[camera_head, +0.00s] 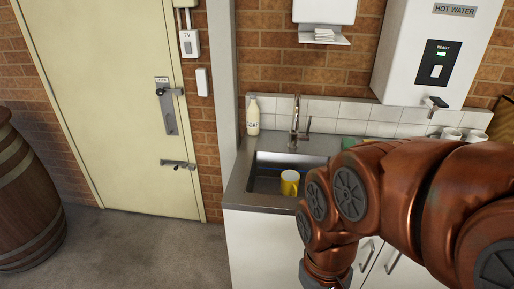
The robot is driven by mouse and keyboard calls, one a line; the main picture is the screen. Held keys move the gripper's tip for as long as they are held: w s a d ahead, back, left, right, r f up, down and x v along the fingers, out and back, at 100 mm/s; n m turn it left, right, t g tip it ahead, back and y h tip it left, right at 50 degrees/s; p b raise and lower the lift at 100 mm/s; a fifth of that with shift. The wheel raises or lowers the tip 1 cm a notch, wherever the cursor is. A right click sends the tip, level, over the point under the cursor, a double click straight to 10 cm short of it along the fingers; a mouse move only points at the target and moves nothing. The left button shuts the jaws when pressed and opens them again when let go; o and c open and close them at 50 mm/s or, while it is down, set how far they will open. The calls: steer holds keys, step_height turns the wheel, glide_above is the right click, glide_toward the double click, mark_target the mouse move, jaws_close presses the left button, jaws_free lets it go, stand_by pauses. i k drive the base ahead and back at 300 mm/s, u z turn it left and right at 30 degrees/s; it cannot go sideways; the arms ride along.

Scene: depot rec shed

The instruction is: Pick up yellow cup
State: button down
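A yellow cup (288,184) with a pale inside stands in the sink (265,180), near the sink's front edge. My copper-coloured arm reaches in from the right and bends down in front of the counter. Its near links pass just right of the cup in the picture and hide part of the sink. The end of my arm shows at the bottom edge, below counter height, and my gripper's fingers are out of the picture.
A tap (296,125) rises behind the sink, and a soap bottle (253,116) stands at its back left. White mugs (452,134) stand at the right under the water heater (437,50). A barrel (25,195) stands at left; the floor (130,240) between is clear.

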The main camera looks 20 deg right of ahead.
mark_target(290, 179)
steer(key=k, duration=0.6)
steer(key=u, duration=0.95)
steer(key=i, duration=1.2)
steer(key=z, duration=0.5)
steer(key=i, duration=0.5)
steer(key=z, duration=0.6)
